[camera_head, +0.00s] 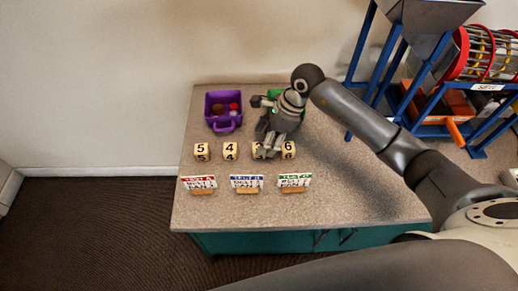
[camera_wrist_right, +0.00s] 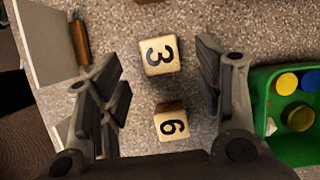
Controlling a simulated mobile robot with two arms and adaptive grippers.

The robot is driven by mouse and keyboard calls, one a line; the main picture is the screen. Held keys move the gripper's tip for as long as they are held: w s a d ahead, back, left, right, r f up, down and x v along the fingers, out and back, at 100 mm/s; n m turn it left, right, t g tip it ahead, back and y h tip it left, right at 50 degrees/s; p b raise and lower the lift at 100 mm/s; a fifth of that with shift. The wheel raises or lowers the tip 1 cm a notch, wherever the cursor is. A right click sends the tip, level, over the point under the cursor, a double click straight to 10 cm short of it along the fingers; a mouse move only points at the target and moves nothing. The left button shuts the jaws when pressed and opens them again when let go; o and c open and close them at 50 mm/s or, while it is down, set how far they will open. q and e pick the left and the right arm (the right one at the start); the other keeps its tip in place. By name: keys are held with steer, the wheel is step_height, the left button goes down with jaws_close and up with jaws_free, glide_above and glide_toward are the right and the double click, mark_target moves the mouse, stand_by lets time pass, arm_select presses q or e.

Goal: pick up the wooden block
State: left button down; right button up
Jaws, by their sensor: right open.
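Several wooden number blocks stand in a row on the table in the head view: the 5 block (camera_head: 202,152), the 4 block (camera_head: 230,151), the 3 block (camera_head: 258,151) and the 6 block (camera_head: 289,150). My right gripper (camera_head: 268,152) is above the 3 and 6 blocks and partly hides the 3 block. In the right wrist view its open fingers (camera_wrist_right: 160,88) stand apart. The 3 block (camera_wrist_right: 160,54) and the 6 block (camera_wrist_right: 172,122) show in the gap between them, with nothing held. My left gripper is not in view.
A purple bin (camera_head: 223,124) with items stands at the back left of the table (camera_head: 340,207). A green bin (camera_wrist_right: 262,98) holding yellow and blue discs is partly behind my right gripper in the head view. Red, blue (camera_head: 246,183) and green-topped cards stand in front.

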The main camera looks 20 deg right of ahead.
steer(key=x, duration=0.4)
steer(key=shift+w+a+f+p, duration=0.1)
steer(key=shift+a+f+p, duration=0.15)
steer(key=shift+f+p, duration=0.1)
steer(key=c, duration=1)
steer(key=shift+r, duration=0.1)
